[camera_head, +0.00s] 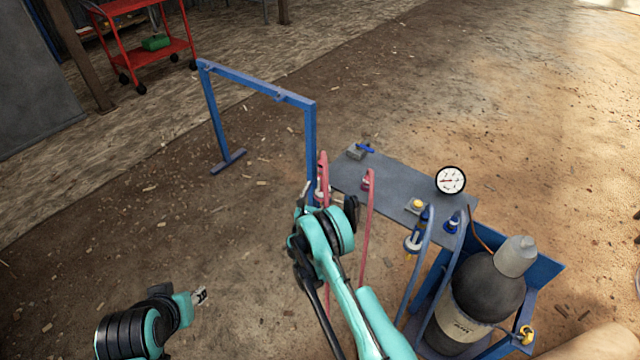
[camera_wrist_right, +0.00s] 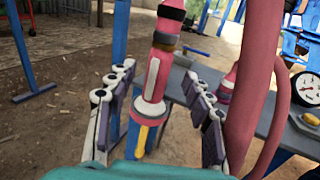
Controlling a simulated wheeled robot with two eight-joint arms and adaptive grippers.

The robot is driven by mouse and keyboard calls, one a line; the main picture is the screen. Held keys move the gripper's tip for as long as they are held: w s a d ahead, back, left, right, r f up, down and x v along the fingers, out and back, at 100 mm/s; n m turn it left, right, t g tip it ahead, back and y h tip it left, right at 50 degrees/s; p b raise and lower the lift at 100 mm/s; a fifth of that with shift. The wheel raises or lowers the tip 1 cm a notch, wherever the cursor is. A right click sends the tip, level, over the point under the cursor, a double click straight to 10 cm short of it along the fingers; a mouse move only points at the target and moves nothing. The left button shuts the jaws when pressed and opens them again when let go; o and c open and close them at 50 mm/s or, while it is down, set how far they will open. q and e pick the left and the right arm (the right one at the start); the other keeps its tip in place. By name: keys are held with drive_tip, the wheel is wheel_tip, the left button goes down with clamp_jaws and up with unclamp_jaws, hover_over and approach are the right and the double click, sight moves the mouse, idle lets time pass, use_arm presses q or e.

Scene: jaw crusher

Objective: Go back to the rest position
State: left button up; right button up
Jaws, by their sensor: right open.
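My right gripper (camera_head: 308,196) is in front of the left end of the grey panel (camera_head: 400,185) in the head view. In the right wrist view the right gripper (camera_wrist_right: 163,95) is open, its two fingers apart on either side of a red hose connector (camera_wrist_right: 155,75) with a yellow lower tip. Whether either finger touches the connector I cannot tell. My left gripper (camera_head: 199,296) is low at the left in the head view, over bare ground and away from the panel. Its fingers are too small to tell open from shut.
The panel carries a gauge (camera_head: 451,180), a yellow button (camera_head: 417,204) and a blue-handled valve (camera_head: 359,150). Red hoses (camera_head: 368,215) and blue hoses (camera_head: 418,265) hang at its front. A dark tank (camera_head: 480,297) stands at right, a blue frame (camera_head: 257,84) behind. Open ground lies left.

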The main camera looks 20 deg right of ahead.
drive_tip(key=shift+s, duration=0.2)
idle(0.4)
